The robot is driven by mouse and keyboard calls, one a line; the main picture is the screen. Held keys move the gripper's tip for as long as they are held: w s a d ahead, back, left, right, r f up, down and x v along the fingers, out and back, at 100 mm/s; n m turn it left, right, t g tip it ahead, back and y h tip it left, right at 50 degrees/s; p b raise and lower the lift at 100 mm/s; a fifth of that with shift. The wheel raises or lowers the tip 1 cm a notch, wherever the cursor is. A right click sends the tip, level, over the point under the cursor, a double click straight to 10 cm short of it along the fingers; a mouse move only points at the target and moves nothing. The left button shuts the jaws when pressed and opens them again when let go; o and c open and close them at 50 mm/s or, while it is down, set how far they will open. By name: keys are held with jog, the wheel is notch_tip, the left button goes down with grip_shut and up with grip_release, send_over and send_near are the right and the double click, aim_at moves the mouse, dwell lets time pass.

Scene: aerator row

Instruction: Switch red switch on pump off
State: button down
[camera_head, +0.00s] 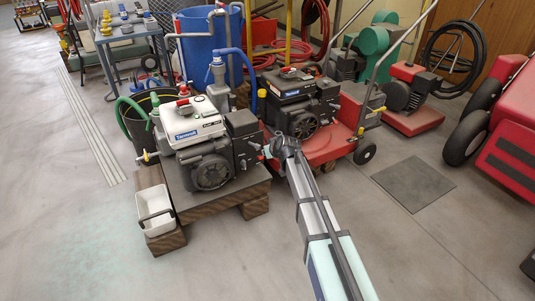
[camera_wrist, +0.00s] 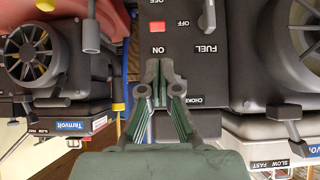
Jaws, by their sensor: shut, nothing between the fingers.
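The red switch (camera_wrist: 156,27) is a small red rocker on the black control panel (camera_wrist: 190,75) of the pump. In the wrist view, an "ON" label lies just below it and an "OFF" label above it. I cannot tell which way the rocker is tipped. The pump (camera_head: 205,125) has a white top and a black engine and stands on a wooden pallet. My gripper (camera_wrist: 156,68) is shut and empty in front of the panel, its tips a little below the switch and the "ON" label. In the head view, my gripper (camera_head: 278,145) is beside the pump's right side.
A fuel lever (camera_wrist: 209,18) sits right of the switch. A second pump (camera_head: 300,100) on a red cart (camera_head: 330,145) stands close on the right. A white bin (camera_head: 155,208) is at the pallet's front left. The floor in front is clear.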

aim_at(259, 157)
jog(key=b+x, duration=0.2)
jog(key=x, duration=0.5)
jog(key=shift+s, duration=0.1)
jog(key=shift+a+f+b, duration=0.1)
jog(key=shift+f+b, duration=0.05)
jog(key=shift+b, duration=0.2)
jog(key=shift+t+y, duration=0.3)
